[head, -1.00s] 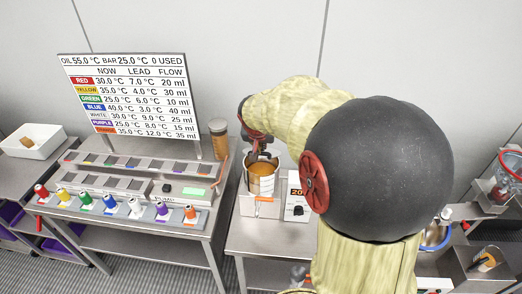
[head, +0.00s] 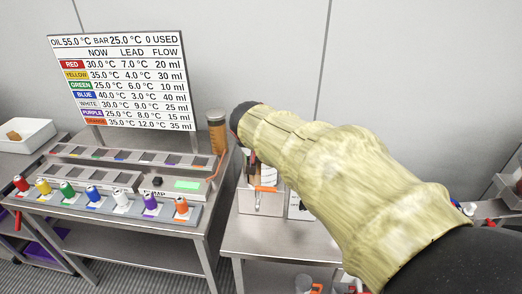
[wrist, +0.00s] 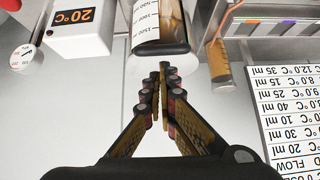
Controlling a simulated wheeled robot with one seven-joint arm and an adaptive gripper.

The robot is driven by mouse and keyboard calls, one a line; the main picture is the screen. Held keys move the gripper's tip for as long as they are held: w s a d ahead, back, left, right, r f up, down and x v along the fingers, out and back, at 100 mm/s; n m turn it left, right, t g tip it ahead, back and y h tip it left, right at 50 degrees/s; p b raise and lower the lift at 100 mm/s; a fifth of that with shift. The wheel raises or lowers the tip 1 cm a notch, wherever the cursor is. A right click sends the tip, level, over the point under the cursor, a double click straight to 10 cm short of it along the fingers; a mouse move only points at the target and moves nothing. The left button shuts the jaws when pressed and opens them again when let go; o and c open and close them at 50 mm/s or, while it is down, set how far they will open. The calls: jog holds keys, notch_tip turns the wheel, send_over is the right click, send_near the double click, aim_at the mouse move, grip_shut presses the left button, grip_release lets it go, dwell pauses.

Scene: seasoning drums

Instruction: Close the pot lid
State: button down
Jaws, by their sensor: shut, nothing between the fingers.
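The pot (wrist: 158,18) is a clear vessel with a printed scale and brown contents, at the top middle of the wrist view, which looks upside down. A dark band (wrist: 160,47) runs along its near edge; I cannot tell whether this is the lid or the rim. In the head view my arm covers most of the pot, and only a strip of it (head: 267,174) shows. My gripper (wrist: 163,68) is shut and empty, its fingertips close to the dark band. I cannot tell whether they touch it. In the head view the fingers are mostly hidden behind my arm.
A box with a 20 °C display (wrist: 82,22) stands beside the pot. An amber-filled cylinder (head: 217,132) stands on the neighbouring table, with a row of coloured bottles (head: 121,200) and a reading board (head: 125,85). The steel table front (head: 270,240) is clear.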

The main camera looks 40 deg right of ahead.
jog(key=shift+s+a+f+b, duration=0.15)
jog(key=shift+a+f+b, duration=0.05)
jog(key=shift+f+b, duration=0.5)
jog(key=shift+s+a+f+b, duration=0.15)
jog(key=shift+f+b, duration=0.4)
jog(key=shift+b, duration=0.1)
jog(key=p+v, duration=0.4)
jog(key=v, duration=0.9)
